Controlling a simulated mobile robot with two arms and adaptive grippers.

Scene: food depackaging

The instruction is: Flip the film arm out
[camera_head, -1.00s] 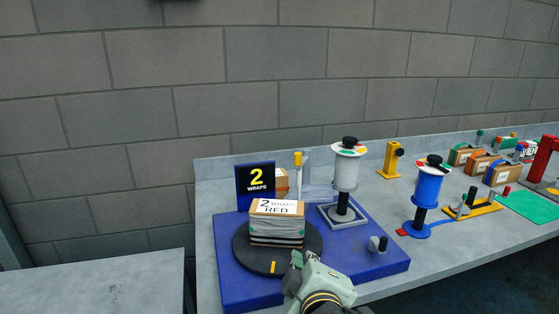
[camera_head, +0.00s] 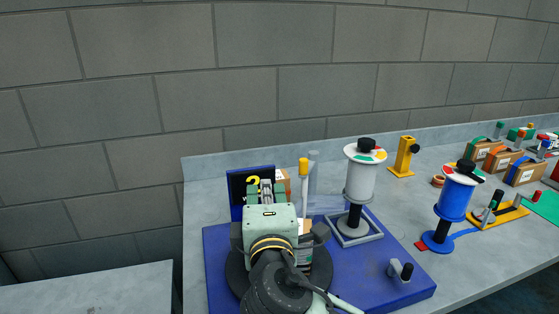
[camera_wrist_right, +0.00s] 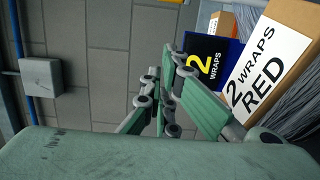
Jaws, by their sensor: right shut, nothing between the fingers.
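An upright lever with a yellow tip (camera_head: 303,168) stands behind the turntable (camera_head: 322,270); I cannot tell if it is the film arm. A white film roll (camera_head: 359,180) stands on a grey square frame to its right, with clear film beside it. My right gripper (camera_head: 265,190) is shut and empty, above the turntable and in front of the sign. It hides most of the box, whose label reads "2 WRAPS RED" in the right wrist view (camera_wrist_right: 268,68). In that view the gripper fingers (camera_wrist_right: 180,90) are left of the box. My left gripper is not in view.
A dark sign with a yellow 2 (camera_head: 236,190) stands at the back of the blue base (camera_head: 380,270). A small grey knob (camera_head: 401,270) is at its right front. A blue roll (camera_head: 455,200), a yellow bracket (camera_head: 404,157) and several boxes stand further right. A bare grey table (camera_head: 90,290) is at left.

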